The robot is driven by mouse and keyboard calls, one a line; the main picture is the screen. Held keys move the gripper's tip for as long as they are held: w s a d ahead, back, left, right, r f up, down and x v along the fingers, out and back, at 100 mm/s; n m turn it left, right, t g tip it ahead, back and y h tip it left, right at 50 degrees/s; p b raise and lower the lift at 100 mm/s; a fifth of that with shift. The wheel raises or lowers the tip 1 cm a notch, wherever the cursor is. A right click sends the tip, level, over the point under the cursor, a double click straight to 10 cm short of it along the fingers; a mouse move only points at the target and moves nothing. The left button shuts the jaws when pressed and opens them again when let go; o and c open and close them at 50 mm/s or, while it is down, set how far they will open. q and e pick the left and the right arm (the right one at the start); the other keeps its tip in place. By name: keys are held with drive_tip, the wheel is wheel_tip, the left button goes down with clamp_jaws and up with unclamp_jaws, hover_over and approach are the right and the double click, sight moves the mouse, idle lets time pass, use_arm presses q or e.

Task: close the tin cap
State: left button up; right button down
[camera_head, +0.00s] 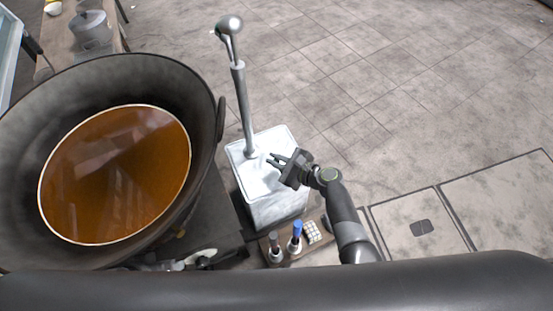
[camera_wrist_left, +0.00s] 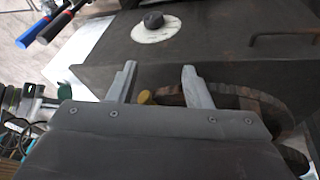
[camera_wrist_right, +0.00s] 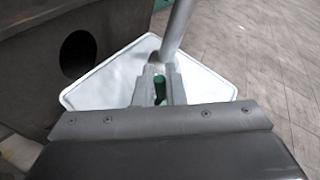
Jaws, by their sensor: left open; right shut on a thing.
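The pale metal tin (camera_head: 278,211) stands right of the big pan, and its square top also shows in the right wrist view (camera_wrist_right: 108,84). A grey metal rod (camera_head: 241,100) rises from the tin's top. My right gripper (camera_head: 274,161) is over the tin's top, near the rod's foot. In the right wrist view its fingers (camera_wrist_right: 160,78) are shut on a small green thing (camera_wrist_right: 160,90), seemingly the cap. Whether it touches the tin cannot be told. My left gripper (camera_wrist_left: 159,69) is open and empty beside a dark metal housing; a yellow knob (camera_wrist_left: 146,97) shows behind its fingers.
A large dark pan (camera_head: 205,110) with brown liquid (camera_head: 120,175) fills the left. Open tiled floor (camera_head: 400,90) lies behind and to the right.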

drive_tip(key=shift+w+d+r+m+y, duration=0.1)
drive_tip(key=shift+w+d+m+y, duration=0.2)
drive_tip(key=shift+d, duration=0.1)
drive_tip(key=shift+w+d, duration=0.15)
drive_tip(key=shift+d, duration=0.1)
drive_tip(key=shift+w+d+b, duration=0.3)
drive_tip(key=shift+w+d, duration=0.05)
drive_tip(key=shift+d, duration=0.55)
drive_tip(key=shift+w+d, duration=0.2)
drive_tip(key=shift+d, duration=0.25)
use_arm(q)
drive_tip(key=shift+w+d+r+t, duration=0.1)
drive_tip(key=shift+d+r+t, duration=0.1)
drive_tip(key=shift+r, duration=0.25)
drive_tip(key=shift+w+d+r+t, duration=0.1)
drive_tip(key=shift+r+t, duration=0.1)
drive_tip(key=shift+r, duration=0.25)
use_arm(e)
drive_tip(key=shift+d, duration=0.1)
drive_tip(key=shift+f, duration=0.2)
